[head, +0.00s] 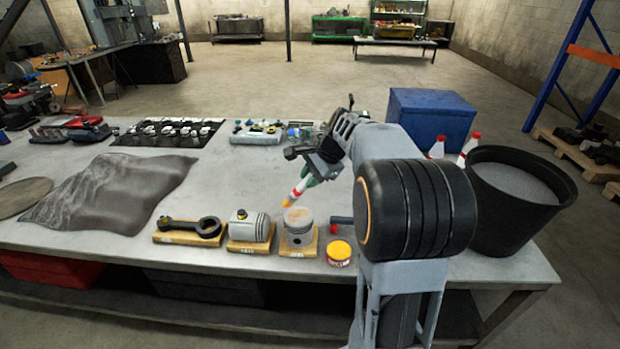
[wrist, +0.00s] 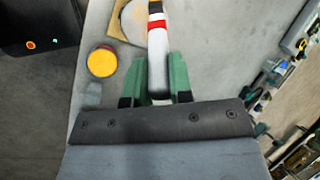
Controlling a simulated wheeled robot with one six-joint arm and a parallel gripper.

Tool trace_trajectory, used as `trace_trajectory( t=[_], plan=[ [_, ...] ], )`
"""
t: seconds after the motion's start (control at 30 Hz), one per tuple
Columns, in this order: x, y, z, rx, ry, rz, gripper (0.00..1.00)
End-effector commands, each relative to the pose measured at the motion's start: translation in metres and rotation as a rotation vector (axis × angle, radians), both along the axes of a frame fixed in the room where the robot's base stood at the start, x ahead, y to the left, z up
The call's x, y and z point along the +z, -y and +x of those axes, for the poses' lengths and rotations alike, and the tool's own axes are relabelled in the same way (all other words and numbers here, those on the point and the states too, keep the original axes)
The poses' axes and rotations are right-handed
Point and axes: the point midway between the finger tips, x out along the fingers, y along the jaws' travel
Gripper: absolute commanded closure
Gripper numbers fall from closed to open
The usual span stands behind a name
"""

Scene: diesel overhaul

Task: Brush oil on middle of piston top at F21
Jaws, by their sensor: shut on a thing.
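My gripper (head: 311,178) is shut on a brush (head: 299,189) with a white and red handle. The brush (wrist: 157,45) points down, and its orange-tan tip is just above or at the top of the upright piston (head: 298,221). Contact cannot be told. The piston sits on a small wooden board; its round top (wrist: 132,22) shows partly beside the brush in the wrist view. A second piston (head: 249,226) lies on another board to the left. The board labels are too small to read surely. In the wrist view, my green fingers (wrist: 163,80) flank the handle.
A yellow-lidded tin (head: 339,252) stands right of the upright piston; it also shows in the wrist view (wrist: 102,62). A connecting rod (head: 190,228) lies on a board at left. A black bucket (head: 512,195) and blue box (head: 430,118) stand right. The table middle (head: 225,175) is clear.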

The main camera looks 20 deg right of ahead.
Motion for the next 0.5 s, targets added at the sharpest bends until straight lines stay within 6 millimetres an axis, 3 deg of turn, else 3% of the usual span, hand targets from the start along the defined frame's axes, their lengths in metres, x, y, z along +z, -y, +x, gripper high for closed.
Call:
trace_trajectory(
  t=[0.03,0.13,0.5],
  plan=[
    [0.011,0.0001,0.0,0.0,0.001,0.0,1.0],
    [0.0185,0.0,0.0001,0.0,0.001,0.0,1.0],
    [0.0193,0.0,0.0001,0.0,0.001,0.0,1.0]
  ],
)
